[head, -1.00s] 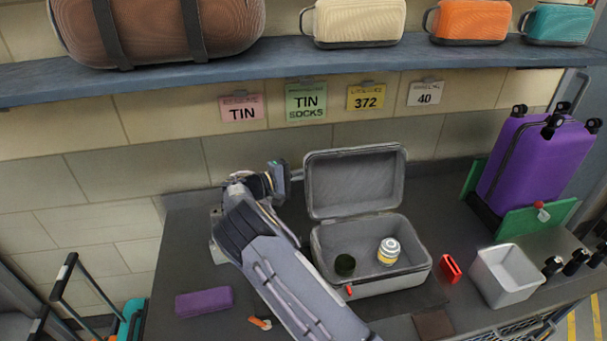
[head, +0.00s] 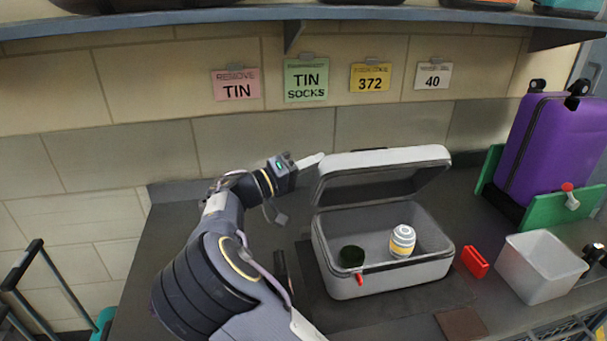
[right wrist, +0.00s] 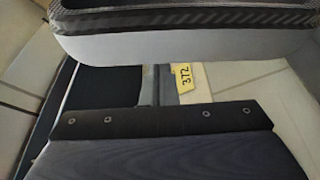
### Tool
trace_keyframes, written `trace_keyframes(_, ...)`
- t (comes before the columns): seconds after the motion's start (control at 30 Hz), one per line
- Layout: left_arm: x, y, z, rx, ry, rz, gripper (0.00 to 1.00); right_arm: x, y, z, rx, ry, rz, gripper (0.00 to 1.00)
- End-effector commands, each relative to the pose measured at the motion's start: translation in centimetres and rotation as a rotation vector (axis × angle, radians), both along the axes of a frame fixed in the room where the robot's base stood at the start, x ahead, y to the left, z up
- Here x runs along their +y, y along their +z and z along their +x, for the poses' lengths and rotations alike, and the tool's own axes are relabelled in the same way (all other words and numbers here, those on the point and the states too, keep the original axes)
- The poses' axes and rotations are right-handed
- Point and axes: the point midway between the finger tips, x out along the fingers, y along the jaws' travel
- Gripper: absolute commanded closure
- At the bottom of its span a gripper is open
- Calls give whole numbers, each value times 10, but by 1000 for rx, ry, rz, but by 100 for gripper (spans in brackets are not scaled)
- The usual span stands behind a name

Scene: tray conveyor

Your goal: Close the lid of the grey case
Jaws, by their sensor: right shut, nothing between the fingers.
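The grey case (head: 385,282) stands on the dark counter. Its lid (head: 395,160) is hinged at the back and tilts forward above the case, partly open. Inside are a dark green round item (head: 352,256) and a white and yellow container (head: 402,241). A red tab (head: 360,280) shows at the front. My right gripper (head: 314,160) is shut and empty, its tip at the lid's back left corner; I cannot tell whether it touches. A light grey edge, likely the lid (right wrist: 185,42), crosses the top of the right wrist view. My left gripper is out of view.
A red item (head: 475,262) and an empty white bin (head: 540,267) are right of the case. A purple suitcase (head: 545,145) stands by green panels at the back right. A brown square (head: 461,323) lies in front. A shelf (head: 400,14) runs overhead.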

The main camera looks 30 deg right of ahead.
Motion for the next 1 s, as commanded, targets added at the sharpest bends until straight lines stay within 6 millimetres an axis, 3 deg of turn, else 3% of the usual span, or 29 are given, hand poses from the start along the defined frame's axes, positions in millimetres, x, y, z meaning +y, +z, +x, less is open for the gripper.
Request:
trace_keyframes(0.03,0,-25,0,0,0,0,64,3,-13,-7,-43,1,-13,100)
trace_keyframes(0.27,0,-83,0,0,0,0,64,13,-23,-37,-253,2,-79,100)
trace_keyframes(0.5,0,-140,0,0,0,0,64,21,-35,-65,-586,1,-186,100)
trace_keyframes(0.7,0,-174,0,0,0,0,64,26,-45,-81,-724,1,-229,100)
trace_keyframes(1.0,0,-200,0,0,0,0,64,30,-54,-94,-847,0,-268,100)
